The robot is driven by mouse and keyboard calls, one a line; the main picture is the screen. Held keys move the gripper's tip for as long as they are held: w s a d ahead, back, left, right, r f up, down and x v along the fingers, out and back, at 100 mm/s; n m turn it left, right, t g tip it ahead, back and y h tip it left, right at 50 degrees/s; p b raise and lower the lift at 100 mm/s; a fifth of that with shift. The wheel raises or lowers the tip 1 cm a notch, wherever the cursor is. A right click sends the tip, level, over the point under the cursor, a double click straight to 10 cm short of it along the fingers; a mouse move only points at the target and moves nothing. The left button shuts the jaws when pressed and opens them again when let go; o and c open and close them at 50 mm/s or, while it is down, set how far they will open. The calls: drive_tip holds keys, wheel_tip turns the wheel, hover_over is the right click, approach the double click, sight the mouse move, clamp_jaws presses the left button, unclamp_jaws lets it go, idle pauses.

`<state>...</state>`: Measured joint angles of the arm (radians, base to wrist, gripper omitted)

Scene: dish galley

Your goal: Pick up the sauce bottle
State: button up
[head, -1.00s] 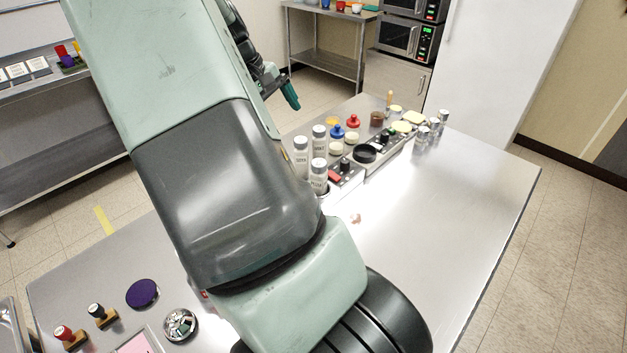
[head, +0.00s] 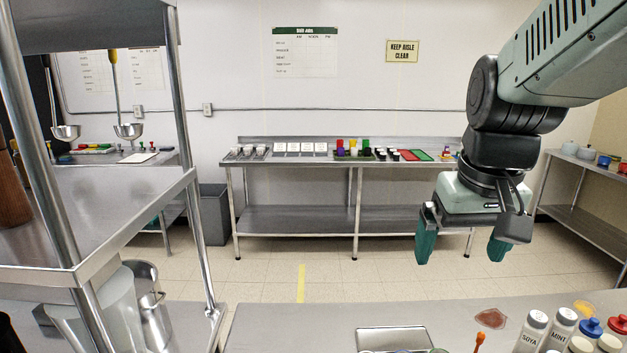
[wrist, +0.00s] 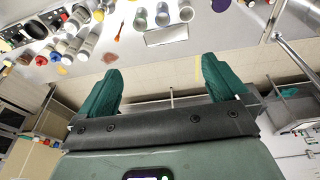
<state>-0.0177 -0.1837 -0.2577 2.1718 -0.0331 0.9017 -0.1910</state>
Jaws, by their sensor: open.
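Two pale, white-capped bottles stand on the near counter at the lower right of the head view, cut off by its edge. One is labelled SOYA (head: 531,332) and the other MINT (head: 559,331). Several bottles also show at the upper left of the wrist view, one of them pale (wrist: 89,44); their labels are too small to read there. My gripper (head: 460,257) hangs above and beyond the counter, left of the bottles and apart from them. Its green fingers are spread, with nothing between them, as the wrist view (wrist: 160,67) also shows.
A metal tray (head: 394,338) and a reddish stain (head: 490,318) are on the near counter (head: 290,328). Blue (head: 590,327) and red (head: 619,325) lidded items crowd the bottles' right side. A metal shelf unit (head: 120,215) stands at left. A rear worktable (head: 300,164) holds cards and coloured containers.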

drive_tip(key=s+a+r+t, duration=0.1)
drive_tip(key=s+a+r, duration=0.1)
drive_tip(key=s+a, duration=0.3)
drive_tip(key=shift+s+r, duration=0.2)
drive_tip(key=shift+s, duration=0.15)
drive_tip(key=shift+n+t, duration=0.4)
drive_tip(key=shift+t, duration=0.5)
drive_tip(key=s+a, duration=0.1)
drive_tip(key=s, duration=0.1)
drive_tip(key=s+a, duration=0.1)
drive_tip(key=s, duration=0.1)
drive_tip(key=s+a, duration=0.2)
drive_tip(key=shift+c, duration=0.8)
drive_tip(key=shift+s, duration=0.2)
drive_tip(key=c, duration=0.3)
